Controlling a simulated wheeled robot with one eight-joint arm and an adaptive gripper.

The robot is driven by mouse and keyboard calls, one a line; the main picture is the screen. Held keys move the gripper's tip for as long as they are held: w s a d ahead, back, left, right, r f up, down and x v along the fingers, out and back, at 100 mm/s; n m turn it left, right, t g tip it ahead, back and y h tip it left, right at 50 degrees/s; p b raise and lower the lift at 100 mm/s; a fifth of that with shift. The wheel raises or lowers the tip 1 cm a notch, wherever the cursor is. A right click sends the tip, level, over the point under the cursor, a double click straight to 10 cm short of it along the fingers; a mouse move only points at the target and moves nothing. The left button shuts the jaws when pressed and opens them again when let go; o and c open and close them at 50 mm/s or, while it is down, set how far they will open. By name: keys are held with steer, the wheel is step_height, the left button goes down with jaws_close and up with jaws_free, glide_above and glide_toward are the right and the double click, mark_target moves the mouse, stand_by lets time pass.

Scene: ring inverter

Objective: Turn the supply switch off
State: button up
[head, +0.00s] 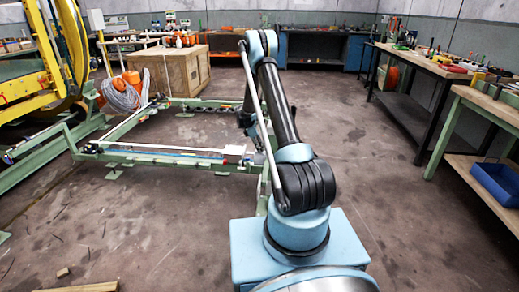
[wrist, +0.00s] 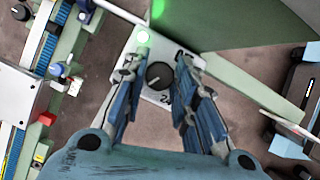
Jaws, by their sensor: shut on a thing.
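The supply switch, a round dark knob (wrist: 159,75), sits on a pale plate (wrist: 143,52) in the wrist view. My gripper (wrist: 160,70) is shut on the knob, with one blue finger on each side. The knob's exact pointing direction is hard to read. In the head view my arm reaches down to the green frame, and the gripper and switch are hidden behind it.
Green frame rails (head: 170,158) surround the work spot. In the wrist view a green panel (wrist: 235,20) stands close at right, and a blue-linked track (wrist: 45,45) and grey box (wrist: 15,95) lie at left. Workbenches (head: 420,68) line the right; the floor between is clear.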

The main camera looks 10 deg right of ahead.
steer(key=m, duration=0.2)
steer(key=m+g, duration=0.2)
steer(key=m, duration=0.1)
steer(key=shift+w+m+y, duration=0.25)
steer(key=shift+m+y, duration=0.05)
steer(key=m+g+y, duration=0.1)
steer(key=m, duration=0.3)
steer(key=shift+w+m, duration=0.1)
steer(key=shift+m, duration=0.3)
steer(key=shift+g, duration=0.3)
steer(key=o, duration=1.1)
steer(key=shift+d, duration=0.1)
steer(key=shift+c, duration=0.2)
steer(key=shift+r, duration=0.1)
steer(key=v, duration=1.1)
steer(key=shift+r, duration=0.35)
steer(key=shift+w, duration=0.1)
